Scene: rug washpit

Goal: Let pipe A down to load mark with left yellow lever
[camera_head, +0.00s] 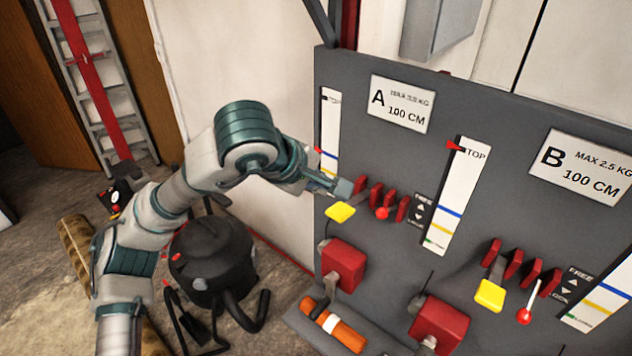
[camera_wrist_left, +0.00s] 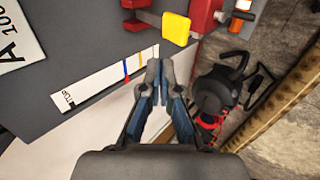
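The left yellow lever (camera_head: 341,212) sticks out of the grey panel below sign A (camera_head: 401,104); it also shows in the left wrist view (camera_wrist_left: 176,28). My left gripper (camera_head: 343,188) is just above this lever in the head view. In the left wrist view its fingertips (camera_wrist_left: 157,62) are together and empty, apart from the lever. The leftmost white scale (camera_head: 329,125) has blue and yellow marks; its small red pointer (camera_head: 318,150) stands close to the blue mark. Its lower end is hidden behind my gripper. My right gripper is out of view.
Red levers (camera_head: 375,195) sit right of the yellow lever, with a red block (camera_head: 343,265) below. A second scale (camera_head: 459,185) has its red pointer at TOP. Another yellow lever (camera_head: 490,294) is under sign B (camera_head: 580,167). A black vacuum (camera_head: 212,262) stands on the floor.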

